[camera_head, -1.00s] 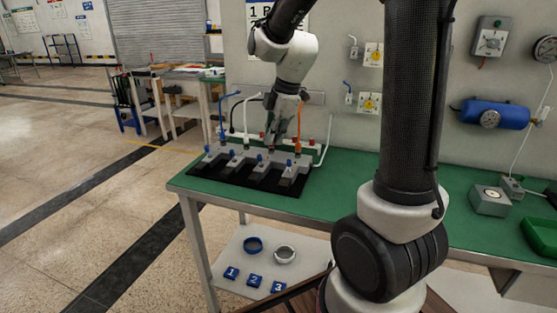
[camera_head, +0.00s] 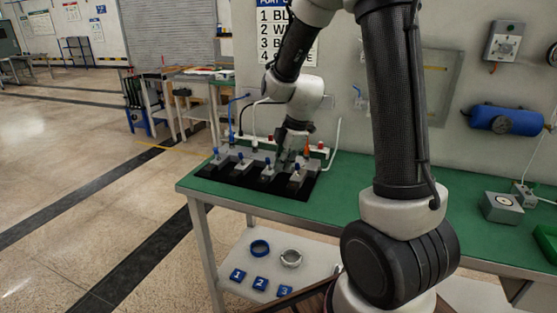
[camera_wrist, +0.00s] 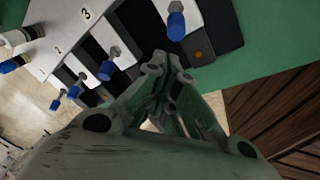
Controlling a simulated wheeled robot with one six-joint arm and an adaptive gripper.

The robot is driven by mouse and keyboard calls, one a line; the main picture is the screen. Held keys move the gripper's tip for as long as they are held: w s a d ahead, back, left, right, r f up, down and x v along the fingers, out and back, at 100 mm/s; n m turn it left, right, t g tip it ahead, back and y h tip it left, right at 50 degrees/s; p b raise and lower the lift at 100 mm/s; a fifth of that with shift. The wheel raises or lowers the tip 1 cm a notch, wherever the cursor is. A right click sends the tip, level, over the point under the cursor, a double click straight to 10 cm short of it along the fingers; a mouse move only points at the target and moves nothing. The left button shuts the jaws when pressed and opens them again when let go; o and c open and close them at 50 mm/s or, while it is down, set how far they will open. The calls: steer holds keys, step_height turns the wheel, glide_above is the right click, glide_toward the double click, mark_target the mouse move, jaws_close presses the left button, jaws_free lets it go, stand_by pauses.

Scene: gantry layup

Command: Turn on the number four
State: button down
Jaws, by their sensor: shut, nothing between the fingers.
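A grey valve block (camera_head: 228,160) with several blue-tipped levers stands on a black base at the left end of the green bench. My gripper (camera_head: 283,166) is shut and empty, low over the block between its two rightmost levers. In the wrist view, the shut fingers (camera_wrist: 163,68) point at the block beside the nearest blue-tipped lever (camera_wrist: 176,22). A gap shows between fingers and lever. The numbers 3 (camera_wrist: 86,13), 2 and 1 show on white plates; the nearest lever's number is out of view. The rightmost lever (camera_head: 296,169) also shows in the head view.
Coloured hoses (camera_head: 234,112) rise behind the block. A wall chart (camera_head: 274,32) is partly hidden by my arm. A lower shelf (camera_head: 300,270) holds rings and numbered blue tags.

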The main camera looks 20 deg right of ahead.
steer(key=shift+d+r, duration=0.1)
steer(key=shift+d, duration=0.65)
steer(key=shift+w+d+r+g+y, duration=0.2)
steer(key=shift+w+d+g+y, duration=0.1)
steer(key=shift+g+y, duration=0.15)
steer(key=shift+w+d+r+g+y, duration=0.2)
steer(key=shift+d+g+y, duration=0.1)
steer(key=shift+g+y, duration=0.2)
steer(key=shift+w+d+r+m+g+y, duration=0.1)
steer(key=shift+w+d+m+g+y, duration=0.2)
steer(key=shift+w+d+g+y, duration=0.45)
steer(key=shift+s+a, duration=0.2)
steer(key=shift+a, duration=0.05)
steer(key=shift+r, duration=0.15)
steer(key=shift+r, duration=0.7)
